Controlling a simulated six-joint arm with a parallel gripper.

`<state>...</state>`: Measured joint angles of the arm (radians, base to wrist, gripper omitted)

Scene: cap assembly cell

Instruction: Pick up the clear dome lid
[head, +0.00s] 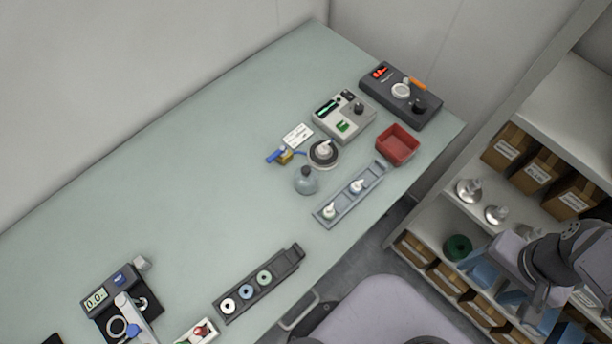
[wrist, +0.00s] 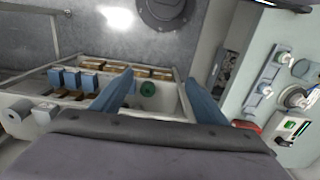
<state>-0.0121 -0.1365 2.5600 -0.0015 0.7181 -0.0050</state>
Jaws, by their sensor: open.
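Two shiny see-through or silvery domes with small knobs, one dome (head: 468,190) and another dome (head: 495,214), sit on the shelf unit at the right of the head view. I cannot tell for sure whether either is the clear dome lid. My gripper (wrist: 159,76) is open in the wrist view, its two blue fingers apart with nothing held between them. In the head view my arm's end is at the lower right, over the shelf unit and below the domes. I cannot pick out a dome in the wrist view.
The shelf unit (head: 560,95) holds brown boxes (head: 537,168), blue bins and a green roll (head: 458,247). The pale green table (head: 180,190) carries two devices, a red tray (head: 397,145), a grey rack (head: 350,195) and a dark rack (head: 260,283). Its middle is clear. A grey chair (head: 380,312) stands in front.

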